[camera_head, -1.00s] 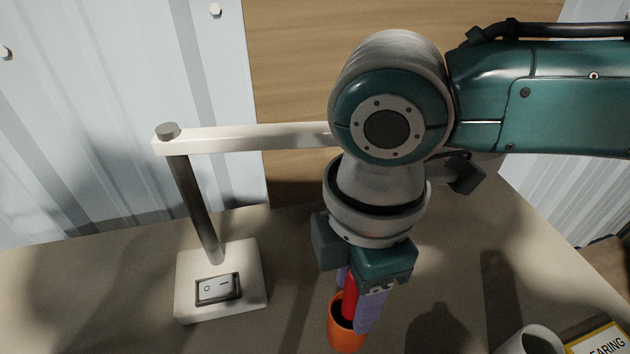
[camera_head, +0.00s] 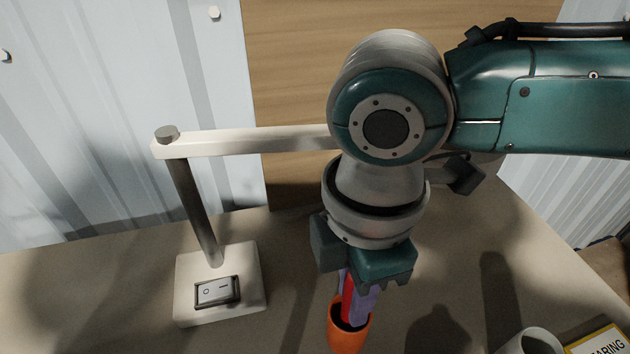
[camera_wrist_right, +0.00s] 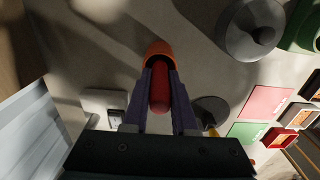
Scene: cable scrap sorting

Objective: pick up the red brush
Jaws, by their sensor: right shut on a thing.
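The red brush (camera_head: 348,294) stands upright with its lower end inside an orange cup (camera_head: 347,335) on the table. My right gripper (camera_head: 357,297) is above the cup and shut on the red handle, between its two purple fingers. In the right wrist view the red brush (camera_wrist_right: 160,90) lies between the fingers of the gripper (camera_wrist_right: 160,92), with the orange cup (camera_wrist_right: 159,53) beyond it. The brush's lower end is hidden in the cup. My left gripper is not in view.
A lamp-like stand with a switch on its base (camera_head: 250,305) is left of the cup, its pale bar passing behind my arm. A grey cup (camera_head: 533,342) and a yellow-edged sign (camera_head: 600,343) are at the lower right. Several coloured boxes (camera_wrist_right: 283,138) show in the wrist view.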

